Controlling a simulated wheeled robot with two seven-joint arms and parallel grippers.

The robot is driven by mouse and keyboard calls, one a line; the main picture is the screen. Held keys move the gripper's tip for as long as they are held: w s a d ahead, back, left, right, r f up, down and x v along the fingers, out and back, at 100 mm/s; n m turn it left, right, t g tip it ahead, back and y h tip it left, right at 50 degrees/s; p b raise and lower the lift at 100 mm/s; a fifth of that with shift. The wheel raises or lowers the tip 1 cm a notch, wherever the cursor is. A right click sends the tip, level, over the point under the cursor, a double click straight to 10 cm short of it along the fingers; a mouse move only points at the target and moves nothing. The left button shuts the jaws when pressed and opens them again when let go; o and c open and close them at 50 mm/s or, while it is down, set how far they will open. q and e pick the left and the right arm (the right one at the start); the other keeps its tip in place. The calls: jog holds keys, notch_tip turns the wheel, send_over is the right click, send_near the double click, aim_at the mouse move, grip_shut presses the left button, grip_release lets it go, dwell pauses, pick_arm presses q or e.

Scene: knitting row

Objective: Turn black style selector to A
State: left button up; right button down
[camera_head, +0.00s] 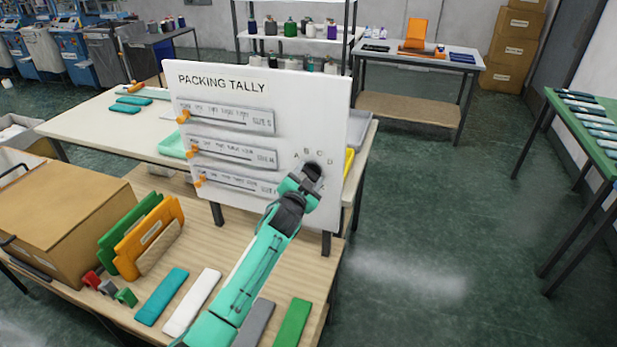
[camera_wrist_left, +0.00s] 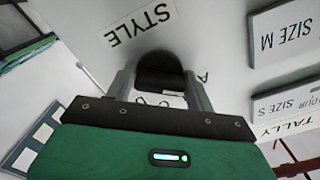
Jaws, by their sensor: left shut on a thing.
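The black style selector (camera_head: 313,170) is a round knob at the lower right of the white packing tally board (camera_head: 225,82). In the left wrist view the dark knob (camera_wrist_left: 160,72) sits between the two grey fingers of my gripper (camera_wrist_left: 160,90). A STYLE label (camera_wrist_left: 138,25) and one letter A show beside it. The knob's pointer is hidden, so its setting cannot be read. My right gripper is not in view.
Three slider rows with orange knobs (camera_head: 184,117) fill the board's left part. Below on the wooden table lie a teal block (camera_head: 162,296), a white block (camera_head: 192,302) and a green block (camera_head: 293,323). A cardboard box (camera_head: 65,215) stands at left. Open floor lies right.

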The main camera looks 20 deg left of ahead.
pick_arm(q)
jog(key=o, duration=0.9)
jog(key=shift+s, duration=0.1)
jog(key=s+b, duration=0.1)
jog(key=s, duration=0.3)
jog(key=s+b, duration=0.1)
jog(key=s, duration=0.4)
jog(key=s+b, duration=0.1)
jog(key=s, duration=0.3)
jog(key=shift+s+a, duration=0.25)
jog(key=shift+s, duration=0.1)
jog(key=shift+f, duration=0.1)
